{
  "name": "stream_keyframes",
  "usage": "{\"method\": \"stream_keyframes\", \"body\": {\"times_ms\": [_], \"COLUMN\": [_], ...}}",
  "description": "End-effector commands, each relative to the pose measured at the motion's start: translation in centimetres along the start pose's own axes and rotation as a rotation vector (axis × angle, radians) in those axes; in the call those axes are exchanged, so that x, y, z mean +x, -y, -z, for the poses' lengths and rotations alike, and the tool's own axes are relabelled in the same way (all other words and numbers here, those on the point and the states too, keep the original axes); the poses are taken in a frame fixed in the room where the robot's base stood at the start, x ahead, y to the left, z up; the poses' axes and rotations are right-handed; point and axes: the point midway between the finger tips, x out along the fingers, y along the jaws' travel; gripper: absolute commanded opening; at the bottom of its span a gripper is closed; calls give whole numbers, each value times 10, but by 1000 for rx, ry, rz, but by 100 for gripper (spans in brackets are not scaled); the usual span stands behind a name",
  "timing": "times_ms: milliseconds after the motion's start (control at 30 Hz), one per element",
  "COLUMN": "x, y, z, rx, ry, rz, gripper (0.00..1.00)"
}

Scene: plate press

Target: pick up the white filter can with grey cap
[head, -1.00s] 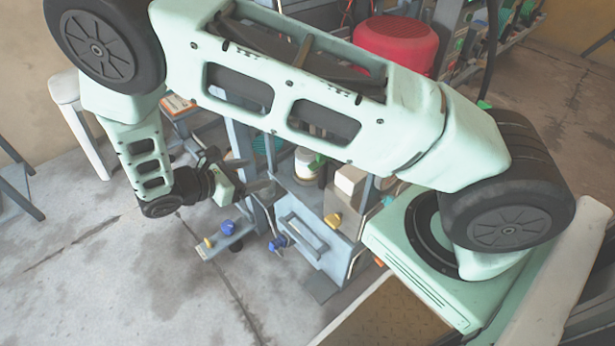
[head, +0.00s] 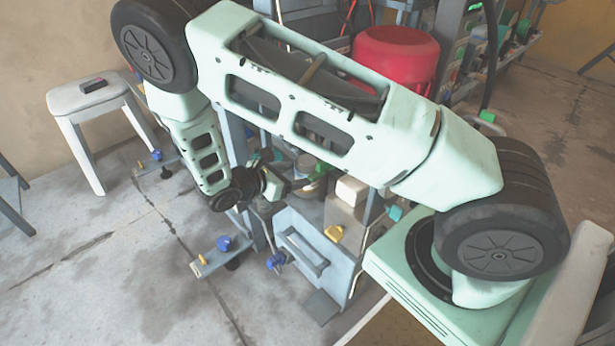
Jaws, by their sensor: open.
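A grey cabinet with a handle (head: 305,252) is below. A red drum (head: 397,60) stands behind, and a white stool (head: 88,97) is at left on open floor.

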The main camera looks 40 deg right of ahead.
Motion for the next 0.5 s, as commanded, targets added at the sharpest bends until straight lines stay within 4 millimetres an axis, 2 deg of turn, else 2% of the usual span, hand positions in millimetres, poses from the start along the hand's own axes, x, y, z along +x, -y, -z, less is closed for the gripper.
{"method": "stream_keyframes", "body": {"times_ms": [33, 200, 333, 500], "x": [11, 34, 41, 41], "y": [0, 0, -1, -1], "z": [1, -3, -4, -5], "rx": [2, 1, 1, 1], "ry": [1, 1, 0, 0], "rz": [4, 3, 2, 1], "gripper": [66, 66, 66, 66]}}
